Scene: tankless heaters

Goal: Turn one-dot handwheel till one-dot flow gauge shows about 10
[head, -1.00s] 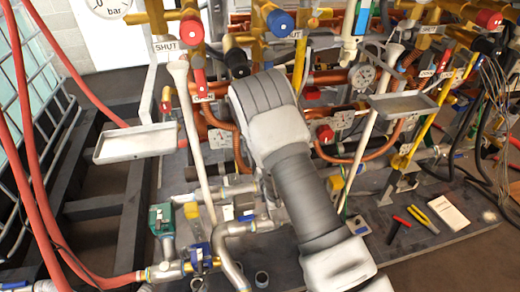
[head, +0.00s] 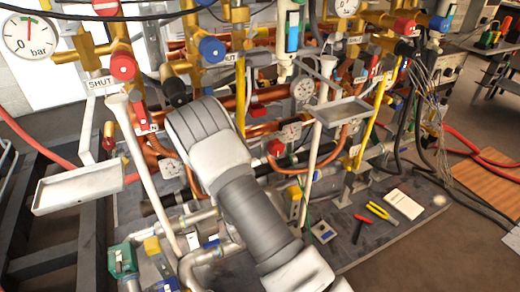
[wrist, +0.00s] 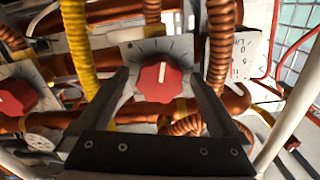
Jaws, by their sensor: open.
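In the wrist view a red scalloped handwheel (wrist: 162,79) with a white pointer mark stands on a grey plate with dark tick marks. My gripper (wrist: 161,73) is open, its two fingers on either side of this wheel, with gaps visible at both sides. A second red wheel (wrist: 15,95) is at the left edge. I see no dot mark that tells which is the one-dot wheel. In the head view my arm hides the gripper.
A bar gauge (head: 30,36) hangs upper left. Grey trays (head: 80,188) and (head: 342,111) jut out on both sides of my arm. Copper pipes and a yellow corrugated hose (wrist: 76,45) crowd the gripper. Pliers (head: 382,211) lie on the base plate.

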